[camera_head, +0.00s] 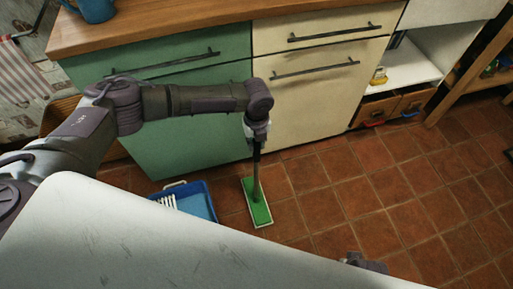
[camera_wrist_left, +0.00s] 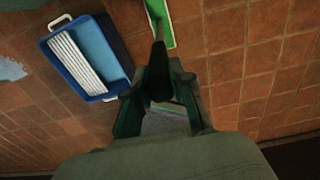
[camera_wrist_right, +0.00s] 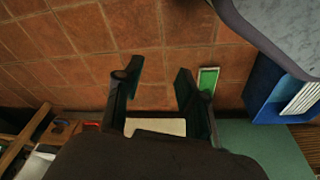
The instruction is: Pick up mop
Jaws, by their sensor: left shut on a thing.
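The mop has a flat green head (camera_head: 257,208) with a pale rim and a thin dark handle (camera_head: 256,172). It stands nearly upright on the floor tiles in front of the cabinets. My left gripper (camera_head: 257,138) is shut on the upper handle, pointing down. In the left wrist view the dark handle (camera_wrist_left: 159,74) lies between the fingers, with the green head (camera_wrist_left: 161,22) beyond. My right gripper (camera_wrist_right: 157,78) is open and empty above bare tiles; the mop head (camera_wrist_right: 208,80) shows beyond its right finger. Part of my right arm shows at the bottom of the head view.
A blue bucket (camera_head: 206,190) with a white wringer grid stands left of the mop head. Green (camera_head: 180,140) and cream (camera_head: 316,90) cabinets stand close behind. A wooden counter (camera_head: 190,22) runs above them. The tiled floor (camera_head: 360,190) to the right is clear.

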